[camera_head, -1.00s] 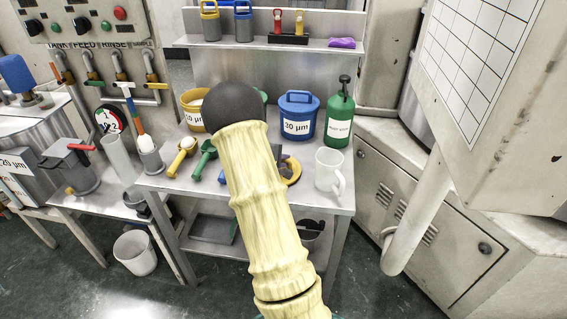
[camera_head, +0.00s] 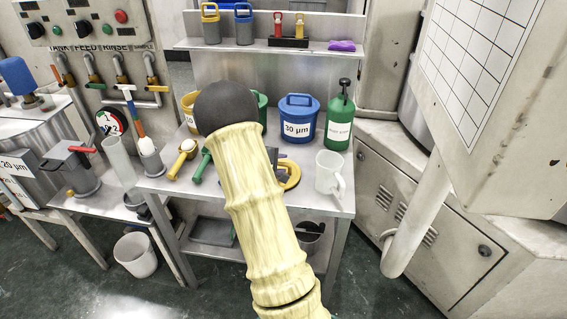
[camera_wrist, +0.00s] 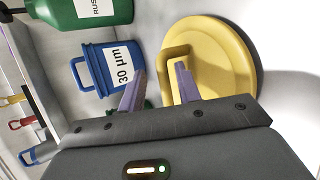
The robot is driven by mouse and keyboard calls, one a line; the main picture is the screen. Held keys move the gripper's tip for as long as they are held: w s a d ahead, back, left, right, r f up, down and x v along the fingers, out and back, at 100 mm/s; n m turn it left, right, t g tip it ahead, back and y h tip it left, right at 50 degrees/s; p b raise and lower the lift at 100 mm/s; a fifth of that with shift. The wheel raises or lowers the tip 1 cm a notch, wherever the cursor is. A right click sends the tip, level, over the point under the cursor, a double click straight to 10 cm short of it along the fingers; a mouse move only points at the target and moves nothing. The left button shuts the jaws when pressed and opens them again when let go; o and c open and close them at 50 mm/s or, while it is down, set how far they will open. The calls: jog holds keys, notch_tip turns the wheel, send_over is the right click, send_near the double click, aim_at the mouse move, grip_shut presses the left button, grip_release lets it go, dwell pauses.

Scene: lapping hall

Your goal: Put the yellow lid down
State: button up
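The yellow lid (camera_wrist: 225,60) is a round disc with a loop handle (camera_wrist: 168,75). It appears to lie handle-up on the bench top (camera_head: 325,203), with a dark shadow along its edge. In the head view the lid (camera_head: 291,174) shows right of my arm, partly hidden. In the wrist view my gripper (camera_wrist: 158,88) has its two purple fingers apart. One bar of the handle stands between them, nearer the right finger, with a gap to the left finger. Whether the right finger touches it I cannot tell.
A blue 30 µm tub (camera_head: 299,120), a green bottle (camera_head: 340,118) and a white mug (camera_head: 329,174) stand close by on the bench. A yellow tub (camera_head: 188,112) stands behind my arm. Yellow and green-handled tools (camera_head: 182,160) lie left. The front right bench corner is clear.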

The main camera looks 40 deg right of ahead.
jog(key=p+v, duration=0.2)
jog(key=v, duration=0.7)
jog(key=shift+a+r, duration=0.2)
jog(key=shift+a, duration=0.1)
jog(key=shift+s, duration=0.1)
jog(key=w+a+r+m+t+y, duration=0.1)
jog(key=a+r+m+t+y, duration=0.2)
jog(key=a+y, duration=0.9)
jog(key=s+a+m+g, duration=0.2)
jog(key=s+a+g, duration=0.1)
jog(key=s+a, duration=1)
jog(key=s, duration=0.3)
jog(key=shift+s+a+m+h, duration=0.15)
jog(key=shift+s+m+h, duration=0.15)
jog(key=shift+s, duration=0.1)
